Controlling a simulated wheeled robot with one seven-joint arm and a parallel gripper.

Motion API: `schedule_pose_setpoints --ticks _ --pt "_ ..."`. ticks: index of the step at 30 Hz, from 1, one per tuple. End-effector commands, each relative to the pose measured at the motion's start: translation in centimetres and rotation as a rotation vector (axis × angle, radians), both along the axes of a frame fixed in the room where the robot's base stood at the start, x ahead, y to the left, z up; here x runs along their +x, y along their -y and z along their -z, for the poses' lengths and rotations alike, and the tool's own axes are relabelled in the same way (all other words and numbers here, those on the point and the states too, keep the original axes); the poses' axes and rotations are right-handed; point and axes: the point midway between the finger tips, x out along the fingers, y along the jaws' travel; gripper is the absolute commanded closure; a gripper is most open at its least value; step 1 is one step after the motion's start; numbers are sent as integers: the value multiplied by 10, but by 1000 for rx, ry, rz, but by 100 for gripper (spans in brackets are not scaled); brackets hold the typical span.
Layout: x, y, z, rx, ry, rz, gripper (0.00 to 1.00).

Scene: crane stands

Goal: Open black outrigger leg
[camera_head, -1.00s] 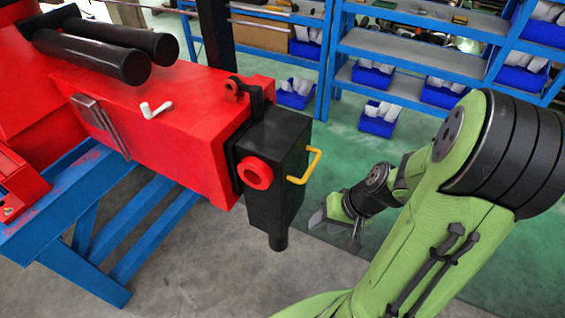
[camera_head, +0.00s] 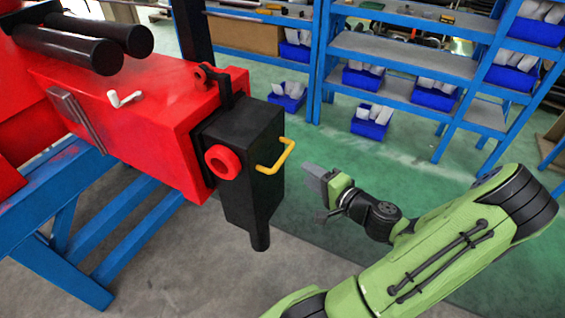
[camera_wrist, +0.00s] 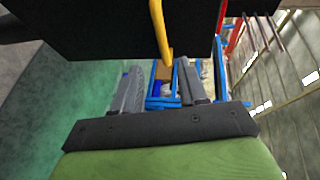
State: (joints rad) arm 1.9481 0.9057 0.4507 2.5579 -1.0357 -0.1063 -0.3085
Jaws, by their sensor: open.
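The black outrigger leg (camera_head: 240,180) sits against the end of the red beam (camera_head: 150,125), upright, with a red ring on its side. A yellow handle (camera_head: 284,158) sticks out from its right face. My gripper (camera_head: 313,188) is to the right of the handle, apart from it, and points toward the leg. In the wrist view, the open, empty fingers of my gripper (camera_wrist: 163,95) have the yellow handle (camera_wrist: 160,30) above and beyond them. The black leg (camera_wrist: 110,28) fills the top of that view.
A blue stand (camera_head: 75,240) carries the red machine at left. Blue shelves (camera_head: 400,55) with blue bins (camera_head: 372,122) stand at the back. A white crank (camera_head: 124,98) lies on the beam.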

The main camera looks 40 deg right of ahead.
Motion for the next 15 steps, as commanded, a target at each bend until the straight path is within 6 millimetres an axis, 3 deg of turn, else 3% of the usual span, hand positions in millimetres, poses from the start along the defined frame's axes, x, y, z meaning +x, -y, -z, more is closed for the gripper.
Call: schedule_pose_setpoints --ticks 4,15 --pt "13 0 1 -17 1 -4 58" --pt "99 6 13 -12 5 -2 58"
